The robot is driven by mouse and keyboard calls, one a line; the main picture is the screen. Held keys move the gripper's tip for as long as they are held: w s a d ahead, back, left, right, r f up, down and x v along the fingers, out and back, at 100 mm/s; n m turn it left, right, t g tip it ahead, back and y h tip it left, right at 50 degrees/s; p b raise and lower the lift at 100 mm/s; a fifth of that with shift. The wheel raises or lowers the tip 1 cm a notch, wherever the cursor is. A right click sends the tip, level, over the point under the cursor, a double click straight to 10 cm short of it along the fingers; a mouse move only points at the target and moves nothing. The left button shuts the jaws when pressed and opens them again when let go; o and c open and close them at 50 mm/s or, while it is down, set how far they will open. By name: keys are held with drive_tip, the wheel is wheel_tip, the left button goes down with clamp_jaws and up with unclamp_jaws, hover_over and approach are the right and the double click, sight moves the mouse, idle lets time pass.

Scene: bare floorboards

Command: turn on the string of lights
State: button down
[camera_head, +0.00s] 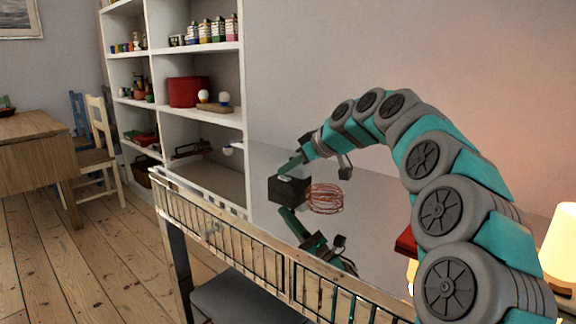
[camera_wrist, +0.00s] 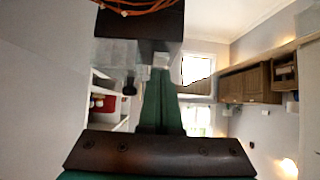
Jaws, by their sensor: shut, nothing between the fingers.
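The string of lights is a loose coil of thin copper wire (camera_head: 326,199) beside a small black box (camera_head: 289,191) on a shiny, mirror-like tabletop. A small pale spot, perhaps a switch, shows on top of the box. My gripper (camera_head: 283,170) is shut and empty, with its green fingers just above and behind the box; I cannot tell if they touch it. In the wrist view, the shut fingertips (camera_wrist: 160,72) point at the edge of the box (camera_wrist: 145,22), and some wire (camera_wrist: 135,6) shows at the top. No bulb on the wire looks lit.
The table has a slatted rim (camera_head: 222,232) along its front. A red object (camera_head: 405,243) and a glowing lamp (camera_head: 562,245) are at the right, partly behind my arm. White shelves (camera_head: 200,50) stand beyond the table. A wooden table (camera_head: 35,138) and chair (camera_head: 98,150) are far left.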

drive_tip(key=shift+w+a+f+b, duration=0.1)
drive_tip(key=shift+f+b, duration=0.4)
drive_tip(key=shift+b, duration=0.15)
drive_tip(key=shift+r, duration=0.15)
drive_tip(key=shift+w+a, duration=0.1)
drive_tip(key=shift+a, duration=0.05)
drive_tip(key=shift+w+a+r+p, duration=0.3)
drive_tip(key=shift+w+a+p, duration=0.1)
drive_tip(key=shift+a, duration=0.1)
drive_tip(key=shift+r, duration=0.1)
